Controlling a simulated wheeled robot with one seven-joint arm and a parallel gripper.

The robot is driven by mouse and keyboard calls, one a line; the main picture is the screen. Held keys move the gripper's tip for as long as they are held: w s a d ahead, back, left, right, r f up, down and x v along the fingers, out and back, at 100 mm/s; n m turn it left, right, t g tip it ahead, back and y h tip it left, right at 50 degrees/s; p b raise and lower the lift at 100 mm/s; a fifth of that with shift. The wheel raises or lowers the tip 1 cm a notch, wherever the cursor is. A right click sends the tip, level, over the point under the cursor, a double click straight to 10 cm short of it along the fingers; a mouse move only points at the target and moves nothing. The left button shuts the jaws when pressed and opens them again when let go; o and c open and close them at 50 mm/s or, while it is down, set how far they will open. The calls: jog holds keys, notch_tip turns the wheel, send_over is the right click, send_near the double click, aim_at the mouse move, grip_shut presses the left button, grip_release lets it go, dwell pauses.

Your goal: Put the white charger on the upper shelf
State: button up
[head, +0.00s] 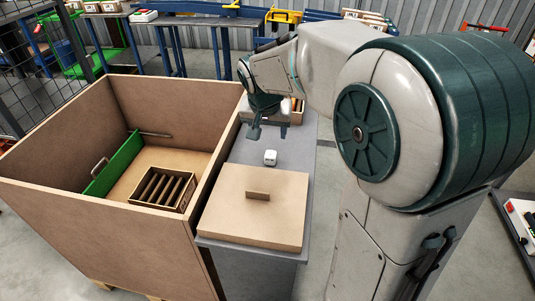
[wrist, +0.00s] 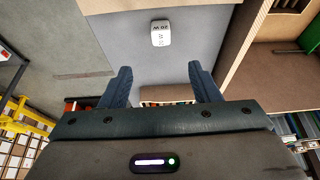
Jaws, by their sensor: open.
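The white charger (head: 270,157) is a small rounded cube on a narrow grey table (head: 285,172). In the wrist view the charger (wrist: 160,33) lies beyond the fingertips with dark "20 W" print on it. My gripper (head: 268,131) is open and empty, above the table and behind the charger in the head view. Its two dark fingers (wrist: 159,68) are spread wide in the wrist view, and the charger is apart from them. I cannot make out which surface is the upper shelf.
A flat brown board (head: 230,218) with an upright tab lies on the table's near end. A large open carton (head: 60,200) at left holds a green panel (head: 115,165) and a slotted box (head: 137,187). A small carton (head: 298,117) with items stands behind my gripper.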

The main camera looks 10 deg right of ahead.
send_over(271, 153)
jog(key=s, duration=0.1)
jog(key=f, duration=0.5)
jog(key=a+f, duration=0.1)
jog(key=f, duration=0.2)
jog(key=shift+s+b, duration=0.2)
jog(key=shift+b, duration=0.1)
jog(key=shift+s+x, duration=0.15)
jog(key=shift+x, duration=1.2)
jog(key=shift+s+x, duration=0.1)
jog(key=shift+x, duration=1.25)
jog(key=shift+d+f, duration=0.1)
jog(key=c, duration=1.2)
jog(key=shift+o, duration=0.2)
